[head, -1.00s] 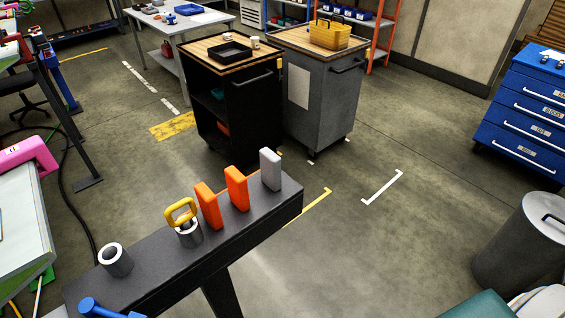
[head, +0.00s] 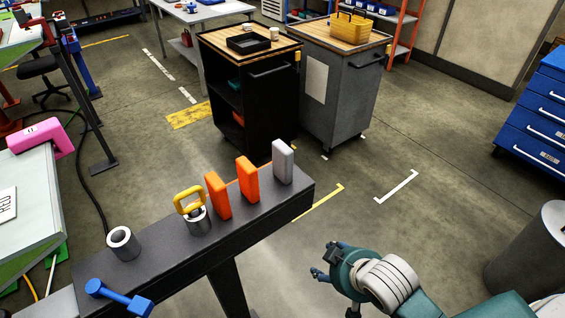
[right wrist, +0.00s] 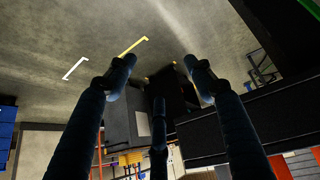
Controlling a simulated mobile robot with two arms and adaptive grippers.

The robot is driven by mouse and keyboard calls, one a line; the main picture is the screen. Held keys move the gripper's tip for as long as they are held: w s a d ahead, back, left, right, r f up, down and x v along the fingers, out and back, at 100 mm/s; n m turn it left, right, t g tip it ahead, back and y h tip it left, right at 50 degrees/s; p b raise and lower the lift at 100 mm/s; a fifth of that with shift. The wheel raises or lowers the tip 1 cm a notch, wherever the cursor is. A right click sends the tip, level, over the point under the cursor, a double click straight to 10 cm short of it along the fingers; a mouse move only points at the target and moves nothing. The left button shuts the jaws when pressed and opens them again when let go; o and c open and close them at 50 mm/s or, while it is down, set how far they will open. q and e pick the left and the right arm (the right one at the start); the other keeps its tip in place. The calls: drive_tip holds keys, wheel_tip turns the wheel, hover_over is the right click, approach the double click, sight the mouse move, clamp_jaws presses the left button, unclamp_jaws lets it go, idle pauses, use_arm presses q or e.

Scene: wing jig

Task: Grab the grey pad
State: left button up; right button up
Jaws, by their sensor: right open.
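The grey pad (head: 283,162) stands upright at the far right end of the dark beam (head: 235,232) in the head view, beside two orange pads. My right gripper (head: 330,275) is open and empty at the lower middle of the head view, apart from the beam and to the right of and nearer than the grey pad. In the right wrist view its dark fingers (right wrist: 158,82) are spread with nothing between them. I cannot clearly make out the grey pad in that view. My left gripper is not in view.
The orange pads (head: 248,180), a yellow-handled part (head: 189,200), a grey ring (head: 123,243) and a blue tool (head: 120,298) are on the beam. A black cart (head: 245,95) and a grey cart (head: 335,95) stand behind. The floor right of the beam is clear.

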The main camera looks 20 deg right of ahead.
drive_tip(key=w+r+n+t+y, duration=0.1)
drive_tip(key=w+r+t, duration=0.1)
drive_tip(key=w+r, duration=0.35)
drive_tip(key=w+r+t+y, duration=0.1)
drive_tip(key=w+r+t, duration=0.15)
drive_tip(key=r, duration=0.65)
drive_tip(key=n+t+y, duration=0.1)
drive_tip(key=t+y, duration=0.1)
approach(292, 155)
drive_tip(key=w, duration=0.3)
drive_tip(key=shift+g, duration=0.25)
drive_tip(key=x, duration=0.2)
drive_tip(key=p+x, duration=0.1)
drive_tip(key=x, duration=0.2)
drive_tip(key=shift+a+f, duration=0.35)
drive_tip(key=shift+a, duration=0.1)
drive_tip(key=p+x, duration=0.2)
drive_tip(key=x, duration=0.3)
drive_tip(key=shift+d+f, duration=0.15)
drive_tip(key=shift+w+f, duration=0.1)
drive_tip(key=shift+f, duration=0.1)
drive_tip(key=c, duration=0.3)
drive_tip(key=shift+r, duration=0.1)
drive_tip(key=c, duration=1)
